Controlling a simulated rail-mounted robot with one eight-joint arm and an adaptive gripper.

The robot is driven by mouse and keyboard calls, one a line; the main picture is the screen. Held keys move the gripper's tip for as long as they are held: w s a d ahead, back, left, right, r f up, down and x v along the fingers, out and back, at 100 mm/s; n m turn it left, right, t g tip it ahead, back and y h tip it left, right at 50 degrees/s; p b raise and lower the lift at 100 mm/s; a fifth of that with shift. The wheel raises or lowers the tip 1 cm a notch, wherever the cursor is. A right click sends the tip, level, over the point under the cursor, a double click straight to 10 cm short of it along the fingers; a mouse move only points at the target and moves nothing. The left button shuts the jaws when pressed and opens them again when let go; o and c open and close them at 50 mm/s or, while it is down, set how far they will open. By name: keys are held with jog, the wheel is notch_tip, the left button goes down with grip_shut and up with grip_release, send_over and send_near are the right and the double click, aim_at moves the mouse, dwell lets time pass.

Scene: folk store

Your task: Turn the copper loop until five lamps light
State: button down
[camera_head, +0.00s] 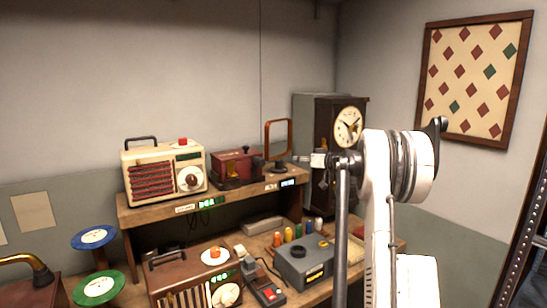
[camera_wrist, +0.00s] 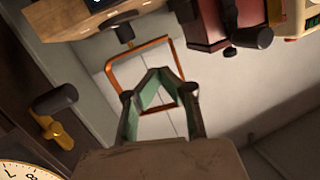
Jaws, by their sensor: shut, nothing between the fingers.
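The copper loop (camera_head: 266,141), a square frame on a dark base, stands upright at the right end of the upper shelf in the head view. In the wrist view the loop (camera_wrist: 140,51) shows beyond my fingers, which overlap its lower part. My gripper (camera_head: 309,160) is just right of the loop. In the wrist view the green-padded fingers of my gripper (camera_wrist: 157,72) come together at their tips with nothing held. I cannot tell whether they touch the loop. A small lit display (camera_head: 287,183) is on the shelf edge below; I cannot make out separate lamps.
A dark red box (camera_head: 237,168) and a cream radio (camera_head: 166,175) stand left of the loop. A dark clock (camera_head: 348,127) is close behind my gripper. The lower bench holds a grey box (camera_head: 305,262), coloured spools and a brown radio (camera_head: 165,278).

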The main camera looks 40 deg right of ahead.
jog(key=w+f+n+p, duration=0.1)
jog(key=w, duration=0.3)
jog(key=w+a+n+p, duration=0.1)
jog(key=w, duration=0.3)
jog(key=w+f+n+p, duration=0.1)
jog(key=w, duration=0.3)
jog(key=shift+w+a+f+g+y+p, duration=0.3)
jog(key=shift+w+a+f, duration=0.05)
jog(key=shift+w+a, duration=0.05)
